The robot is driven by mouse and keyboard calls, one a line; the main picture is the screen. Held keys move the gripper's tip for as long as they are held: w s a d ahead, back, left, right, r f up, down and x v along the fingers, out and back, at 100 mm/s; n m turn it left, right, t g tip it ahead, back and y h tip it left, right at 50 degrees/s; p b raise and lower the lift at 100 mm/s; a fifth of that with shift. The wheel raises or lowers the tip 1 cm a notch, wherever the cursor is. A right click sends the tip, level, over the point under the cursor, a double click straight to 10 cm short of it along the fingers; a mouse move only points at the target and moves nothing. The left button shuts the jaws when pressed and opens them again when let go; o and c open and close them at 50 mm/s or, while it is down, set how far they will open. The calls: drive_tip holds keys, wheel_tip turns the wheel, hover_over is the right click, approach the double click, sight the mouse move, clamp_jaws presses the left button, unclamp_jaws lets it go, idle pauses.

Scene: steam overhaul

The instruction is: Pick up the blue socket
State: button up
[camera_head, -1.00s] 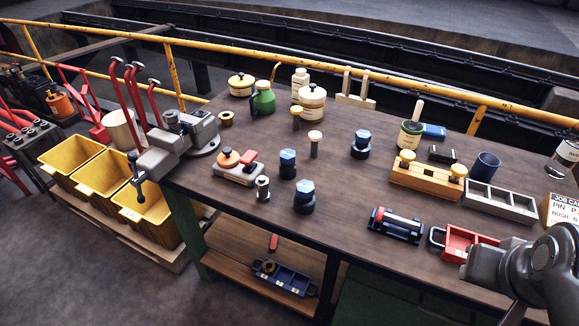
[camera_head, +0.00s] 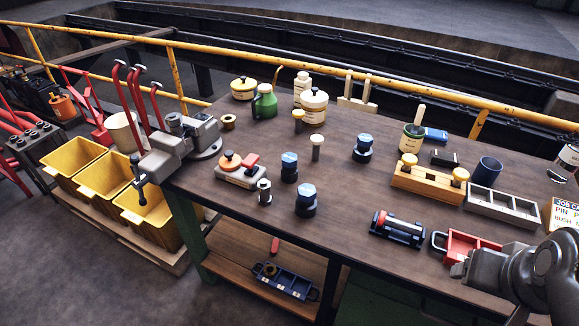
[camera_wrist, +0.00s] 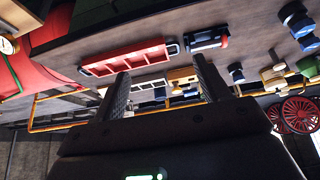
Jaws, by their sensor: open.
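Several blue things are on the bench in the head view, and I cannot tell for sure which is the blue socket. A dark blue open-topped cylinder (camera_head: 487,170) stands upright at the right, beside a grey divided tray. Three blue hex-topped pieces on dark round bases stand near the middle: one at the back (camera_head: 363,148), one at the left (camera_head: 289,167) and one in front (camera_head: 306,200). My gripper shows in the wrist view (camera_wrist: 163,84), with its two fingers apart and nothing between them. In the head view my arm is at the lower right, away from these pieces.
A red tray (camera_head: 471,248) and a dark red-ended tool (camera_head: 397,229) lie near the front edge. A yellow wooden block (camera_head: 428,183), a grey divided tray (camera_head: 503,206) and a paint pot (camera_head: 411,137) crowd the right. The bench front centre is clear.

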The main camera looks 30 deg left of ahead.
drive_tip(key=w+a+r+n, duration=0.1)
drive_tip(key=w+a+r, duration=0.1)
drive_tip(key=w+a, duration=0.3)
drive_tip(key=w+a+r+n, duration=0.1)
drive_tip(key=w+a+r, duration=0.15)
drive_tip(key=w, duration=0.45)
drive_tip(key=n+g+y, duration=0.2)
drive_tip(key=n, duration=0.1)
hover_over(291, 158)
drive_tip(key=s+d, duration=0.1)
drive_tip(key=s, duration=0.1)
wheel_tip(291, 158, down, 14)
drive_tip(key=x, duration=0.5)
drive_tip(key=shift+d, duration=0.15)
drive_tip(key=x, duration=0.5)
drive_tip(key=shift+s+a+f, duration=0.15)
drive_tip(key=shift+s+a, duration=0.05)
drive_tip(key=shift+a, duration=0.05)
drive_tip(key=c, duration=1.2)
drive_tip(key=shift+t, duration=0.3)
drive_tip(key=shift+c, duration=0.3)
